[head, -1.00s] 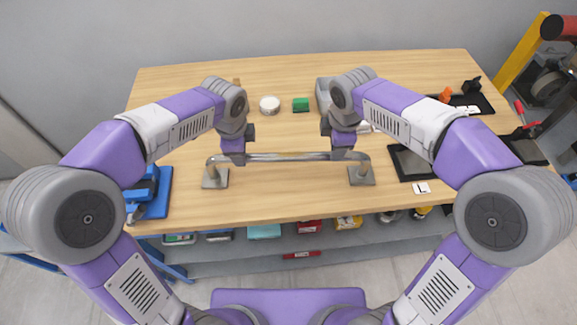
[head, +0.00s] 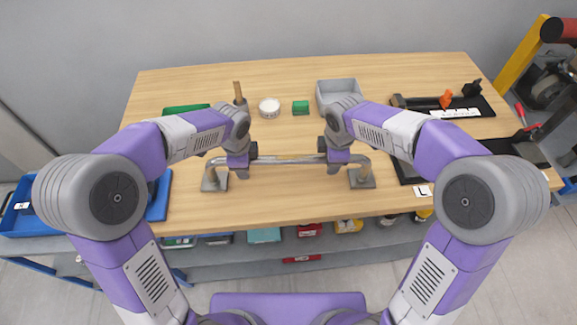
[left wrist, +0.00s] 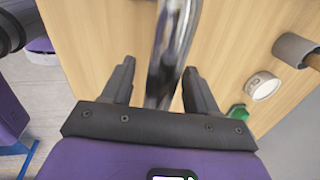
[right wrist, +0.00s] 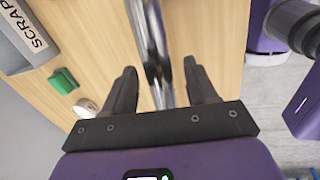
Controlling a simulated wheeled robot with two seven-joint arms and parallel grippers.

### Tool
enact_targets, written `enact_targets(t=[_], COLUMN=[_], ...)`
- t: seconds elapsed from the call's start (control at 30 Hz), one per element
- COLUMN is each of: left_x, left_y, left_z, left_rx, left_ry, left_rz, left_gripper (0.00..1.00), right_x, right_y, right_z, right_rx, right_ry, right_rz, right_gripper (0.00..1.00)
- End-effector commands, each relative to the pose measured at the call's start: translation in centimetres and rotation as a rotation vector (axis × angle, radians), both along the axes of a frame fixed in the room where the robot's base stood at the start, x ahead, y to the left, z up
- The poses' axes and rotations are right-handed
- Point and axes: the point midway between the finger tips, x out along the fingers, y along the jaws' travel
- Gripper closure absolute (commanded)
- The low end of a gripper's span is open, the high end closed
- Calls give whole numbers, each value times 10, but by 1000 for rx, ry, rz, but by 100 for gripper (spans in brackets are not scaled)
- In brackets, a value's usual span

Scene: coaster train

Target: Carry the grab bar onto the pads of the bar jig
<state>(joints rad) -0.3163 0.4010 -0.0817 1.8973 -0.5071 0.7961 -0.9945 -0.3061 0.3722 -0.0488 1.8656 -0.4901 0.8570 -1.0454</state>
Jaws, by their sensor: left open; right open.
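The grab bar (head: 290,160) is a shiny metal rod with bent ends, lying left to right above the near part of the wooden table. Its ends bend down at two grey square-based supports, the left one (head: 215,181) and the right one (head: 362,178), which look like the jig's pads. Whether the ends touch them I cannot tell. My left gripper (head: 239,171) is open near the bar's left part; in the left wrist view the bar (left wrist: 168,60) runs between its fingers. My right gripper (head: 339,168) is open near the right part, with the bar (right wrist: 150,50) between its fingers.
A stocked shelf is below.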

Motion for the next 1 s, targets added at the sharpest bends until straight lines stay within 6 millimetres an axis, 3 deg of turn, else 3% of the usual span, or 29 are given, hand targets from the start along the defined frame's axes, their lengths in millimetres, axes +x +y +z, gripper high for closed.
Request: enact_targets(t=[0.4, 0.8, 1.0], left_x=[2, 2, 2], left_y=[0, 0, 0], left_z=[-9, -9, -9], left_rx=[0, 0, -1], left_ry=[0, 0, -1], left_rz=[-1, -1, -1], left_gripper=[41, 100, 100], right_x=[2, 2, 2], right_y=[0, 0, 0], right_z=[-9, -9, -9], right_rx=[0, 0, 0], right_ry=[0, -1, -1], right_rz=[0, 0, 0], right_gripper=[43, 100, 100])
